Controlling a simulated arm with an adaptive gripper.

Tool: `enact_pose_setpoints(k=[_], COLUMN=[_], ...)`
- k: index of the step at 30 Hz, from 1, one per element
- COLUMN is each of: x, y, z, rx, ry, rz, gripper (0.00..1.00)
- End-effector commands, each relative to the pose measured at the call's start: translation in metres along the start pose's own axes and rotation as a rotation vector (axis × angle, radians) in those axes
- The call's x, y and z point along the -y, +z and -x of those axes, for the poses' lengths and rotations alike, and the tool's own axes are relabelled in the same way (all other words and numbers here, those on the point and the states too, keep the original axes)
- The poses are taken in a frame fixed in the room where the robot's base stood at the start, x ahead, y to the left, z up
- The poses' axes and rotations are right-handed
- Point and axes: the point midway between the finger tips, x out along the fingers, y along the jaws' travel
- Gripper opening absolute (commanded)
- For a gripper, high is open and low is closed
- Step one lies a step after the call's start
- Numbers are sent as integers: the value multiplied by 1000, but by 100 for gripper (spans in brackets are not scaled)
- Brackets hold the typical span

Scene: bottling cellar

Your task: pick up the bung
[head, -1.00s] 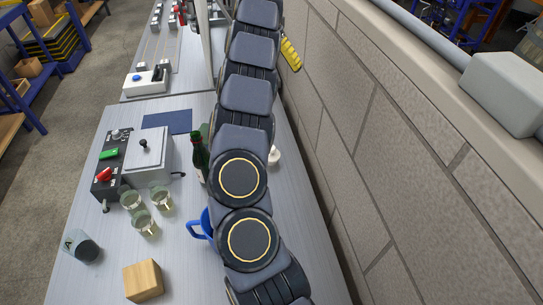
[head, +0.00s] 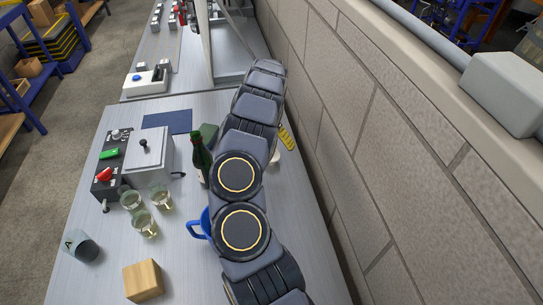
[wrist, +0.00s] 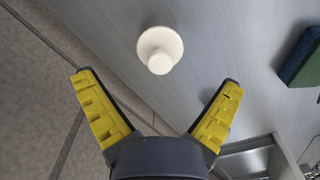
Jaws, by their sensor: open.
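The bung (wrist: 160,49) is a white, rounded piece with a wide disc and a narrower knob. In the wrist view it stands on the grey table (wrist: 215,50), just beyond my gripper (wrist: 158,82) and between the lines of its two yellow fingers. The fingers are spread wide and nothing is between them. In the head view a yellow finger of my gripper (head: 287,137) shows at the table's right edge. A small white part of the bung (head: 275,158) shows beside my arm, which hides the rest.
A stone wall (head: 350,130) runs close along the right of the table. A green bottle (head: 199,160), a blue mug (head: 199,223) and a green-and-blue block (wrist: 303,60) stand near. Glasses (head: 145,222), a wooden block (head: 143,281) and a metal box (head: 147,158) are further left.

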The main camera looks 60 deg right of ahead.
Motion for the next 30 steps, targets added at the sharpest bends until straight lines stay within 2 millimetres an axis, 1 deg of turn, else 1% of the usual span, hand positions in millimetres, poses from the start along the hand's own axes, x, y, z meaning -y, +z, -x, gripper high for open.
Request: enact_pose_setpoints(k=[3, 8, 12, 15, 19, 25, 26, 27, 30], x=[-1, -1, -2, -1, 0, 0, 0, 0, 0], y=[1, 0, -1, -1, -1, -1, -1, -1, -1], z=[-15, -32, -54, -65, -73, -72, -72, -72, -72], rx=[4, 5, 5, 4, 4, 3, 3, 3, 3], ry=[4, 4, 6, 3, 3, 2, 2, 2, 2], rz=[1, 0, -1, 0, 0, 0, 0, 0, 0], gripper=[96, 96, 96, 96, 96, 96, 84, 67, 29])
